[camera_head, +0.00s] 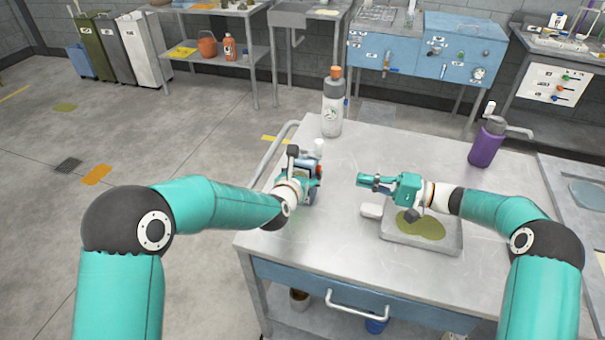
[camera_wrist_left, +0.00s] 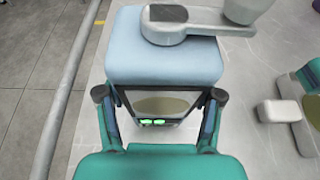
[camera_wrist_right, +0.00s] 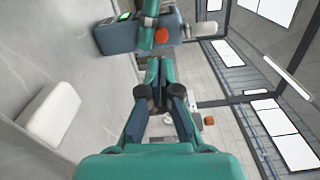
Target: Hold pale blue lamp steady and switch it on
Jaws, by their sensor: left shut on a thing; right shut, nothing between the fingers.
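The pale blue lamp (camera_wrist_right: 118,38) is a boxy body with an orange-red button (camera_wrist_right: 162,36) on one side and a small green patch. My left gripper (camera_head: 305,172) is shut on the lamp at the table's left side. In the left wrist view the fingers flank the lamp body (camera_wrist_left: 165,60), with a grey arm (camera_wrist_left: 185,22) on top and two green marks on a face. My right gripper (camera_head: 366,181) is shut and empty, to the right of the lamp and apart from it. In the right wrist view its fingertips (camera_wrist_right: 154,70) point toward the button side.
A white block (camera_head: 372,210) and a metal tray (camera_head: 456,240) with an olive patch lie below my right gripper. A white bottle (camera_head: 332,112) stands behind the lamp, a purple bottle (camera_head: 486,146) at the back right. A rail (camera_head: 272,155) runs along the table's left edge.

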